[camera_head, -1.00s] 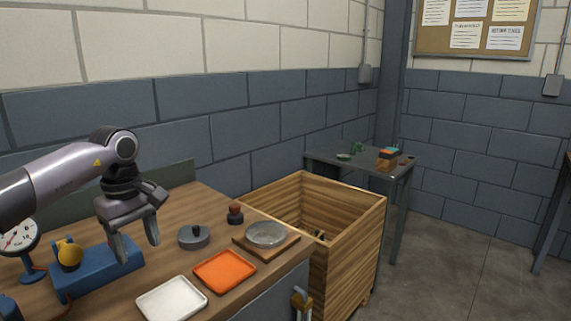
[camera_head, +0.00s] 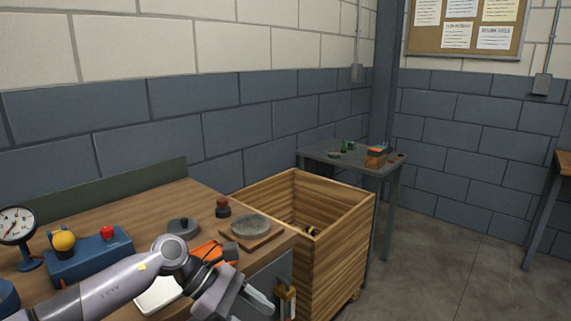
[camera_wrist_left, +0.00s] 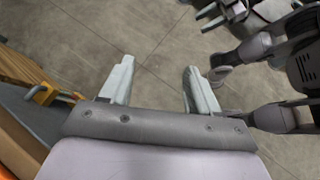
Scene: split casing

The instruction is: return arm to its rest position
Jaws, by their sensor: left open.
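My left arm comes in low from the left in the head view, and its gripper (camera_head: 258,303) hangs in front of the bench's front edge. In the left wrist view the gripper (camera_wrist_left: 160,85) is open, its two pale fingers apart, with only bare concrete floor between them. Nothing is held. My right gripper (camera_wrist_left: 215,12) shows at the top of the left wrist view, partly cut off by the frame; its jaw state is unclear. It does not show in the head view.
The bench (camera_head: 150,200) carries a gauge (camera_head: 17,226), a blue fixture (camera_head: 90,258), a white tray (camera_head: 158,296), an orange tray (camera_head: 232,258) partly behind my arm, and a round disc (camera_head: 251,227). A wooden crate (camera_head: 340,250) stands right of the bench. Open floor (camera_head: 450,270) lies further right.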

